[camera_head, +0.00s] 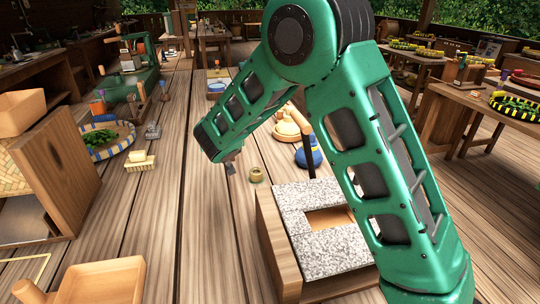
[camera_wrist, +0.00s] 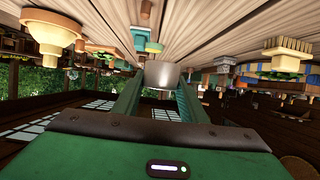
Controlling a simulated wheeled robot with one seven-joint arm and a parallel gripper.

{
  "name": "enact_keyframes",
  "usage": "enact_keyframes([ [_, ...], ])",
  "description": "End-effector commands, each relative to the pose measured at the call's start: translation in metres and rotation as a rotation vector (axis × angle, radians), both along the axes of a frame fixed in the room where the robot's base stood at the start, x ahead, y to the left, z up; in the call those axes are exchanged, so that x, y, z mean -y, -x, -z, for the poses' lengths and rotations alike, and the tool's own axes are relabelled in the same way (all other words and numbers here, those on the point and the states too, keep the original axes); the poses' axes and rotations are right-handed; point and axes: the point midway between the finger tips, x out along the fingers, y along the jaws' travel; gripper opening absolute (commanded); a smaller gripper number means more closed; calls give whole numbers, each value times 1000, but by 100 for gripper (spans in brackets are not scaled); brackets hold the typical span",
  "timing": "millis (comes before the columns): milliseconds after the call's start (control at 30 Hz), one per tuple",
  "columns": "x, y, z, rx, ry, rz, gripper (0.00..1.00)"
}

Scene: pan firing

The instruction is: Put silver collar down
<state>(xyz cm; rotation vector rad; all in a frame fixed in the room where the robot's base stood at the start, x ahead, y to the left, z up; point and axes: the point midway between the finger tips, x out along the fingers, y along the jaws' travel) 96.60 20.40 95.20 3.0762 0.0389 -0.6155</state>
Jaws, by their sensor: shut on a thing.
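The silver collar (camera_wrist: 162,75) is a short, smooth grey cylinder between the tips of my gripper's two green fingers in the wrist view. My gripper (camera_wrist: 160,92) is shut on it. In the head view my gripper (camera_head: 231,163) is at the end of the green arm, low over the wooden table, left of a small brass-coloured ring (camera_head: 256,174). The collar is too small and dark there to make out clearly. I cannot tell whether it touches the table.
A granite-topped box (camera_head: 325,254) with a square opening stands in front, right of my gripper. A yellow brush (camera_head: 140,162) and a basket of greens (camera_head: 108,138) lie to the left. Bare planks (camera_head: 195,220) lie between.

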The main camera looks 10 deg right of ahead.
Motion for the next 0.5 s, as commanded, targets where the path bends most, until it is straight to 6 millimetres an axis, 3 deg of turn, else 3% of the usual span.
enact_keyframes([
  [100, 42, -22, 6, 1, 0, 140, 7],
  [200, 67, -31, 7, 0, -1, 219, 7],
  [500, 109, -47, 21, -3, 1, 290, 7],
])
